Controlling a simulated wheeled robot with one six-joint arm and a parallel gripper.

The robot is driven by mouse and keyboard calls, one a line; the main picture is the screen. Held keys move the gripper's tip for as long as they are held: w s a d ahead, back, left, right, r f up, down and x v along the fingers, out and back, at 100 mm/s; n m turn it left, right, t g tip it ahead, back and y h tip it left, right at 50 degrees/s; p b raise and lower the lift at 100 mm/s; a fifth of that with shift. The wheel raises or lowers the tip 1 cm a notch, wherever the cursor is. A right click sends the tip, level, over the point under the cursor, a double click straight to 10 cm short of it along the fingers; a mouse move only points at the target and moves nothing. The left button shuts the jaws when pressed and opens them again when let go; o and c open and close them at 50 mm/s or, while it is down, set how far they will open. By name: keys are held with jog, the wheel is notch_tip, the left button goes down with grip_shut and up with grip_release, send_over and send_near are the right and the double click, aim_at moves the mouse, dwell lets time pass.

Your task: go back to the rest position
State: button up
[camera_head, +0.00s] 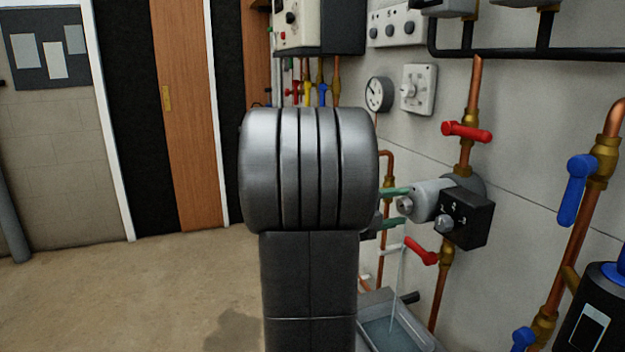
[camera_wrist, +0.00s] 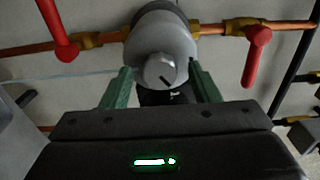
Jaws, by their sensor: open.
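My gripper (camera_wrist: 160,72) shows in the wrist view as two green fingers spread apart, with nothing held between them. The silver slotted screw (camera_wrist: 160,70) on the front of the round grey pump (camera_wrist: 160,35) appears between the fingers, with a gap on each side. In the head view, my gripper (camera_head: 398,207) points right at the pump (camera_head: 432,198) from close in front, partly hidden behind my arm. A black box with a dial (camera_head: 467,215) sits on the pump's near side.
Red valve handles (camera_head: 466,132) (camera_head: 421,250) sit above and below the pump on copper pipes. A blue lever (camera_head: 576,190) stands at the right. A clear tray (camera_head: 395,330) lies below. A gauge (camera_head: 379,94) and thermostat (camera_head: 419,88) hang above. The floor (camera_head: 130,290) at left is clear.

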jog(key=n+p, duration=0.3)
jog(key=p, duration=0.1)
jog(key=shift+r, duration=0.2)
jog(key=shift+f+n+p, duration=0.15)
jog(key=shift+n+p, duration=0.75)
jog(key=shift+n, duration=0.2)
